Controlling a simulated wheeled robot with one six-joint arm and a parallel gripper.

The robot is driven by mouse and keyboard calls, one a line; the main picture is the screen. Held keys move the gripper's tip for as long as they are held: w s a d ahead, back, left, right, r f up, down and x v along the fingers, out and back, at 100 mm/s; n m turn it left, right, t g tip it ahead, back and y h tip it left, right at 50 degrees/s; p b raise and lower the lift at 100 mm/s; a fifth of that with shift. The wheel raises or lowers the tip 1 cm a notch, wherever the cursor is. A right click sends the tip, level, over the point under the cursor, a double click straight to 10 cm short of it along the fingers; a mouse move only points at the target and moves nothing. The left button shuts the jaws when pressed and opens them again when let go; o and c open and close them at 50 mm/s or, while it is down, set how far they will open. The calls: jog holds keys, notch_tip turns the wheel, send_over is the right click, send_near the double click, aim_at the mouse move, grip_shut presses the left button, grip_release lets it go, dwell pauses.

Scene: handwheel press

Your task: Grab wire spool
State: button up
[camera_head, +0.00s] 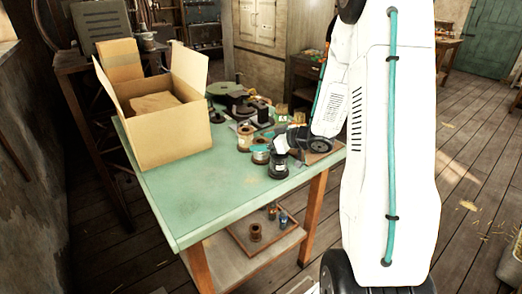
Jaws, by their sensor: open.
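Several spools stand on the green-topped table (190,208). One copper-coloured wire spool (245,138) stands upright. Another copper-toned spool (260,155) stands just in front and to its right. A black spool (278,169) with a pale label stands nearest the table's front right. My gripper (278,146) appears as dark parts with a bit of teal, low beside and over the front spools, at the end of my white arm. It is open; its fingertips are small and partly confused with the spools, so contact cannot be told.
An open cardboard box (168,132) fills the table's left back. A dark green-topped machine (232,92) and small items stand behind the spools. The lower shelf holds a tray (240,248) with a brown spool (256,232). The table's front left is clear.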

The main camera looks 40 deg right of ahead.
jog(key=shift+c, duration=0.4)
jog(key=c, duration=1.2)
